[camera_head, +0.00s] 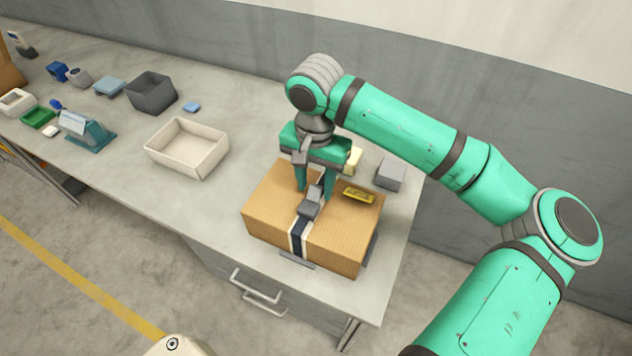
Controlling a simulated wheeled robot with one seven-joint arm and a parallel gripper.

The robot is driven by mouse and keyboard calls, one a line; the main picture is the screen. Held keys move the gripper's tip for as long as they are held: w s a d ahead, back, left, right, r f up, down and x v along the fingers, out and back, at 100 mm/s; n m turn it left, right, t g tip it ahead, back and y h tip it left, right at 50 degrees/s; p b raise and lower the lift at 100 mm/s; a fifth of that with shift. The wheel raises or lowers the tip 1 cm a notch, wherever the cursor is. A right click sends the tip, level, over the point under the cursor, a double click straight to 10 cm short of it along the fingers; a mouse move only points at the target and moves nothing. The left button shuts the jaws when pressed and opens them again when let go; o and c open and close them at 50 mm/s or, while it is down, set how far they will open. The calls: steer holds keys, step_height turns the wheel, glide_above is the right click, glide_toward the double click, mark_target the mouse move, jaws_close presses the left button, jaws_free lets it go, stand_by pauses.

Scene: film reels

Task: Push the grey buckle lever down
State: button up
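The grey buckle (309,209) sits on top of a brown cardboard box (268,208), on a dark strap with pale edges (298,236) that runs over the box and down its front side. A grey lever part (316,191) shows at the buckle's far end; its exact angle is hard to tell. My gripper (315,191) points down over the box top at the buckle's far end. Its two green fingers are apart, one on each side of the lever part, with a gap between them. Whether they touch the buckle or the box cannot be told.
A yellow label (358,195) lies on the box top, right of the buckle. A grey block (390,173) and a pale yellow item (352,160) stand behind the box. A cream tray (187,148) and a dark grey bin (152,93) stand left on the table (243,120).

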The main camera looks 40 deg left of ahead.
mark_target(322, 182)
steer(key=shift+s, duration=0.1)
steer(key=c, duration=0.8)
steer(key=shift+g, duration=0.3)
steer(key=shift+w+a+f+g+h, duration=0.15)
steer(key=shift+w+g, duration=0.2)
steer(key=shift+g, duration=0.25)
steer(key=shift+w+a+f+g+h, duration=0.15)
steer(key=shift+w+g, duration=0.2)
steer(key=shift+g, duration=0.25)
steer(key=g, duration=0.1)
steer(key=w+g, duration=0.1)
steer(key=g, duration=0.1)
steer(key=shift+w+f+h, duration=0.15)
steer(key=shift+f+h, duration=0.25)
steer(key=g, duration=0.1)
steer(key=f+g, duration=0.1)
steer(key=w+g+h, duration=0.1)
steer(key=g, duration=0.1)
steer(key=shift+a+f, duration=0.1)
steer(key=shift+f, duration=0.15)
steer(key=shift+f+g+h, duration=0.3)
steer(key=shift+g, duration=0.5)
steer(key=shift+f, duration=0.15)
